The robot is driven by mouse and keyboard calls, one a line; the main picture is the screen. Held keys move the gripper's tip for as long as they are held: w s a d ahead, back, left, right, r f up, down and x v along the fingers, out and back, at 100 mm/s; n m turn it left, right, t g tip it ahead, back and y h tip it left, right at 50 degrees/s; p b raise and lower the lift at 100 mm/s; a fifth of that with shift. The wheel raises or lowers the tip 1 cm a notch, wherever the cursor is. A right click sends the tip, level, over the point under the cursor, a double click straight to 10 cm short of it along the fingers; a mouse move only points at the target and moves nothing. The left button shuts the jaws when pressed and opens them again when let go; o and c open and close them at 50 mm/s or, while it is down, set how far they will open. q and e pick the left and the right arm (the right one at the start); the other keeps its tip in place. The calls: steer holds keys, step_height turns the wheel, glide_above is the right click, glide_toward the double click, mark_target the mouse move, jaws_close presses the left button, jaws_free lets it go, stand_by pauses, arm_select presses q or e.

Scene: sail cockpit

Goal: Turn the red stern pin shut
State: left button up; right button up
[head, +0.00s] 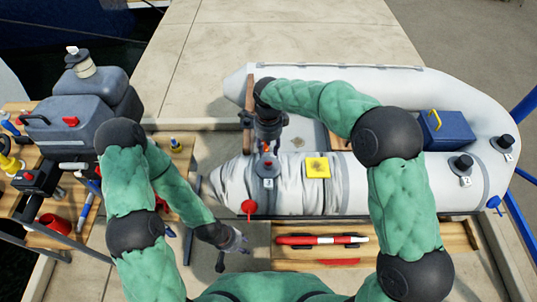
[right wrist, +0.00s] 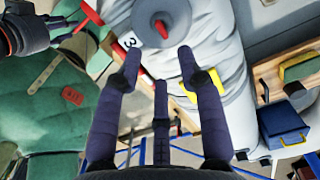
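The red stern pin (head: 249,207) shows as a red round head at the lower left end of the grey inflatable boat (head: 345,190). In the right wrist view a red T-shaped handle (right wrist: 86,14), probably the same pin, is at the upper left. My left gripper (head: 238,243) is below the pin and apart from it in the head view; its finger gap is too small to judge. My right gripper (head: 268,146) is over the boat near a grey valve (head: 267,168) marked 3. In the right wrist view its fingers (right wrist: 159,62) are apart and empty, pointing toward that valve.
A yellow patch (head: 317,167) lies on the near tube, and a blue box (head: 444,129) sits inside the boat. A red and white cylinder (head: 322,240) lies on the wooden boards below. A grey outboard motor (head: 75,120) and a workbench stand at the left.

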steer(key=shift+r, duration=1.9)
